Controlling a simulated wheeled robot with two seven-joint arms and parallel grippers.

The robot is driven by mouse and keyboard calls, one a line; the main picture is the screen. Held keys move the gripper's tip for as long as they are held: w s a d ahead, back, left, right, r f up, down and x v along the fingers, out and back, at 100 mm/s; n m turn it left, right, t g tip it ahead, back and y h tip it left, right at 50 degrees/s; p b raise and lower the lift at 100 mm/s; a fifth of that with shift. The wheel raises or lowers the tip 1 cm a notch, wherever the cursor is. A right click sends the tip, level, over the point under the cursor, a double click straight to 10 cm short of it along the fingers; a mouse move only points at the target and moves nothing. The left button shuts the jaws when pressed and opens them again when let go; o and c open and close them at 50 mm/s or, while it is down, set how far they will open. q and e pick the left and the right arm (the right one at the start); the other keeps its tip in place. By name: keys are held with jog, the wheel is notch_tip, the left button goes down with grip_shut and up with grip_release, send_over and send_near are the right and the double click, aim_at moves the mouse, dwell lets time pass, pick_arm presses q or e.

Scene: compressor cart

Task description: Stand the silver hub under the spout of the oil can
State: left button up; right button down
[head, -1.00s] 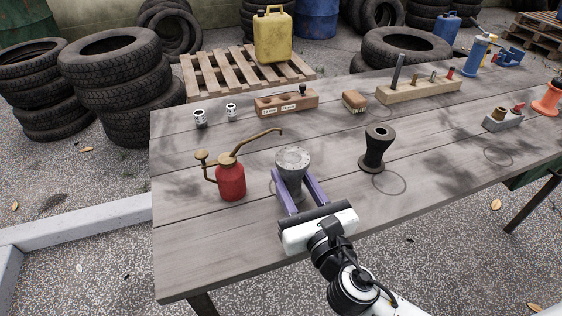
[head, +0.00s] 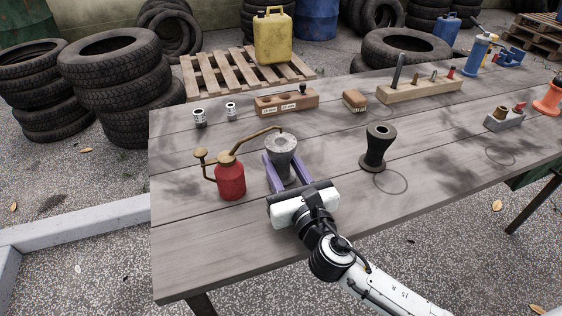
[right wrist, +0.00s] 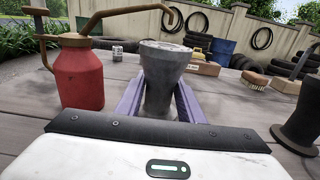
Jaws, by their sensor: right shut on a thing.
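The silver hub (head: 281,157) is upright, with a wide top, a narrow waist and a flared foot. My right gripper (head: 281,172) is shut on it; its two purple fingers lie on either side of the waist, as the right wrist view shows on the hub (right wrist: 161,80). The red oil can (head: 230,178) stands just left of the hub, its brass spout (head: 258,135) reaching right so that the tip is at the hub's top in the head view. In the right wrist view the spout tip (right wrist: 178,22) hangs above the hub. Whether the hub's foot touches the table is unclear. My left gripper is not in view.
A black hub (head: 376,148) stands to the right on the table (head: 330,225). Two small metal sockets (head: 199,117), a wooden block with holes (head: 286,102) and a brush (head: 355,100) are behind. The table front is clear.

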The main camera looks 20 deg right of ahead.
jog(key=c, duration=1.2)
grip_release()
jog(key=shift+f, duration=0.1)
jog(key=shift+r, duration=0.25)
jog(key=s, duration=1)
jog(key=shift+s+d+f, duration=0.2)
jog(key=shift+s, duration=0.1)
jog(key=shift+s+r, duration=0.15)
jog(key=shift+s, duration=0.6)
